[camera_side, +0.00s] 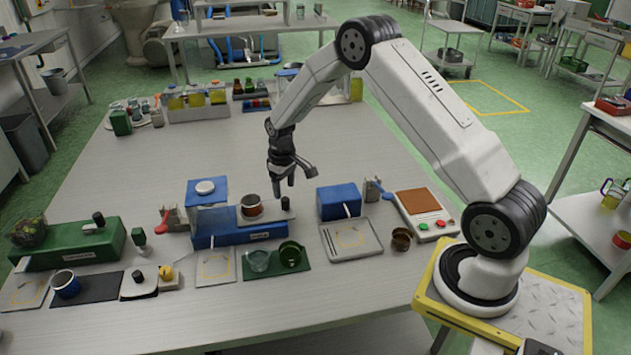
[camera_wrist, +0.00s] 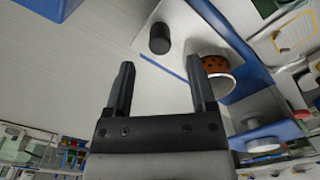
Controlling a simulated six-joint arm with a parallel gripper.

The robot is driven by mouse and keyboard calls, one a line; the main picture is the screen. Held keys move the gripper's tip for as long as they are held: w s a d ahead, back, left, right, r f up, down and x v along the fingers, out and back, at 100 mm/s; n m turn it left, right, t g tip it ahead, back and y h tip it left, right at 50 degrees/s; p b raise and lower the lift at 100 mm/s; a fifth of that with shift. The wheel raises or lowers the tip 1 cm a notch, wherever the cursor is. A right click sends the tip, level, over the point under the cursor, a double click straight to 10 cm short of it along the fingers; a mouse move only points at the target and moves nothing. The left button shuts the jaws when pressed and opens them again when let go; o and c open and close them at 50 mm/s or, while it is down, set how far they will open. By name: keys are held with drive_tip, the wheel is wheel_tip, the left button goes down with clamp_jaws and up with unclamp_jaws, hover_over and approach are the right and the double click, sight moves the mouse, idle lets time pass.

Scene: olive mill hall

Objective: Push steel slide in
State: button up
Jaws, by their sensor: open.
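The steel slide (camera_side: 273,214) is a pale flat plate on the blue base (camera_side: 240,236) of a press-like device. A dark knob (camera_side: 285,203) stands at the slide's right end, and a cup with reddish-brown contents (camera_side: 251,206) sits on it. The slide lies out to the right of the tall blue block with a white round top (camera_side: 205,187). In the wrist view the slide (camera_wrist: 190,42), knob (camera_wrist: 159,38) and cup (camera_wrist: 217,76) show beyond the fingers. My gripper (camera_side: 284,183) is open and empty, above the knob end and apart from it.
A blue box (camera_side: 338,202) with a lever stands close right of the slide. A green tray (camera_side: 277,262) with glass and green cups lies in front. A green device (camera_side: 68,245) is at left. The table behind the slide is clear.

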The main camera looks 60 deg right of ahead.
sight(285, 199)
drive_tip(key=shift+f, duration=2.6)
clamp_jaws()
